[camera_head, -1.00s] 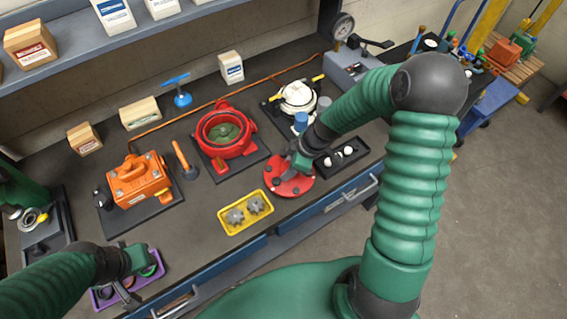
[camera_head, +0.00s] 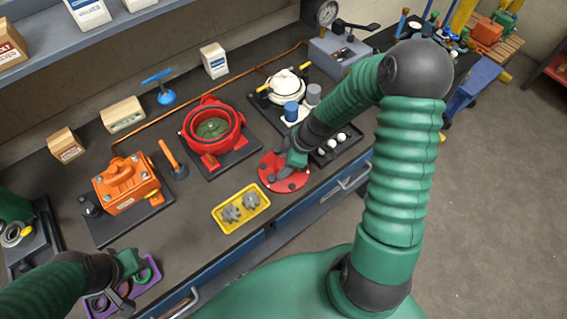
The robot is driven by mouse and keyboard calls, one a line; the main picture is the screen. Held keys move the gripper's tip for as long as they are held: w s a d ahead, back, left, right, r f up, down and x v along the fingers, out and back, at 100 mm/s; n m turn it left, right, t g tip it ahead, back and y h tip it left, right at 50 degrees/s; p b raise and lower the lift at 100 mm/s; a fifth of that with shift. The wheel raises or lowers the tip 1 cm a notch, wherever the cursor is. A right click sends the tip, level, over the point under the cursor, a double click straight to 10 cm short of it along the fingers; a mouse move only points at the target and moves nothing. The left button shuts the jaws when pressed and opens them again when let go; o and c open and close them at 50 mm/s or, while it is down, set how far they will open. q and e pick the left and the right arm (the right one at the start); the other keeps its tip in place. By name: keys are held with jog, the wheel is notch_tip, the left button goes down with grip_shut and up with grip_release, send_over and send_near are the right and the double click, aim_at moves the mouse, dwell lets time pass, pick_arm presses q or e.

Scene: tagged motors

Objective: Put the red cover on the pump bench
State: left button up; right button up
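The red cover (camera_head: 271,178) is a flat round disc with dark bolt spots, at the front edge of the dark workbench (camera_head: 190,237). My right gripper (camera_head: 287,169) is over the cover, pointing down at its middle. Its fingers are small and partly hidden by my arm, so I cannot tell whether they hold the cover. The red pump housing (camera_head: 190,124) stands on a black plate behind and left of the cover, its top open with a green inside. My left gripper (camera_head: 124,290) is low over the purple tray (camera_head: 149,287); its finger state is unclear.
A yellow tray (camera_head: 219,228) with grey gears lies left of the cover. An orange motor (camera_head: 122,187) and an orange-handled tool (camera_head: 174,160) stand farther left. A white round unit (camera_head: 286,90), blue cup (camera_head: 291,112) and black tray (camera_head: 343,149) are near my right arm.

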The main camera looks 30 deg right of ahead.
jog(key=shift+a, duration=0.15)
jog(key=shift+r, duration=0.25)
jog(key=v, duration=1.1)
jog(key=s+a+m+h, duration=0.3)
jog(key=s+a+m, duration=0.3)
jog(key=a+m, duration=0.3)
jog(key=shift+s+a+f+m, duration=0.25)
jog(key=shift+a+f+m, duration=0.15)
jog(key=shift+a+f, duration=0.15)
jog(key=shift+a+r, duration=0.1)
jog(key=shift+a, duration=0.2)
jog(key=shift+d, duration=0.2)
